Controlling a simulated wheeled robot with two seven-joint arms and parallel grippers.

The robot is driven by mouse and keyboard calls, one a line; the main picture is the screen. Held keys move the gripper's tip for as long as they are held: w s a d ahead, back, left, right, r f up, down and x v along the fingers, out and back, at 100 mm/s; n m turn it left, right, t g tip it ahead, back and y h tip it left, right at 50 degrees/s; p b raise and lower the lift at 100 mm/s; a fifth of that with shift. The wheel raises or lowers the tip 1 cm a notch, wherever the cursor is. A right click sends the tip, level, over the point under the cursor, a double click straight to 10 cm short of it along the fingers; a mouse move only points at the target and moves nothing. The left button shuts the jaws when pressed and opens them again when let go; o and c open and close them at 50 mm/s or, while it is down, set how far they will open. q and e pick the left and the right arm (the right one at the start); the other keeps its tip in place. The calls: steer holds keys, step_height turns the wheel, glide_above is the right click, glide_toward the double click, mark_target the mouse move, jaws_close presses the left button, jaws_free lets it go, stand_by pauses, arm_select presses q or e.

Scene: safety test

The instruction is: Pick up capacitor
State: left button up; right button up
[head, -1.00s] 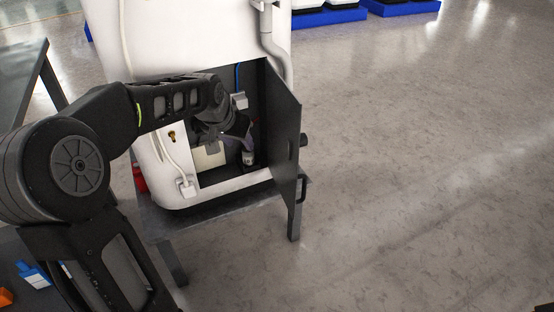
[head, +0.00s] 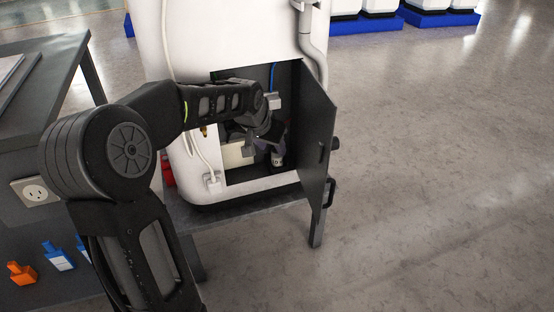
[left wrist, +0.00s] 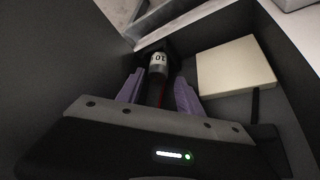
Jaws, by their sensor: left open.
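The capacitor (left wrist: 158,63) is a small dark cylinder with a pale label band, upright inside the open compartment of the white machine (head: 185,70). In the head view its pale lower part (head: 277,160) shows just below my fingers. My left gripper (left wrist: 158,84) is open, its two purple fingers apart, pointing at the capacitor. The capacitor shows between and just beyond the fingertips; I cannot tell whether they touch it. In the head view my left gripper (head: 271,145) is inside the compartment, partly hidden by my wrist. My right gripper is not in view.
The compartment's dark door (head: 319,140) stands open to the right of my arm. A cream box (left wrist: 236,65) sits beside the capacitor. A white cable and plug (head: 211,182) hang at the opening's left. The machine stands on a grey table (head: 250,209). Floor at right is clear.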

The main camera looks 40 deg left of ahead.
mark_target(276, 152)
arm_select(q)
steer(key=b+x, duration=0.2)
steer(key=x, duration=0.2)
steer(key=shift+w+f, duration=0.15)
steer(key=shift+f, duration=0.2)
steer(key=shift+r, duration=0.1)
steer(key=shift+c, duration=0.5)
steer(key=shift+d, duration=0.1)
jaws_close()
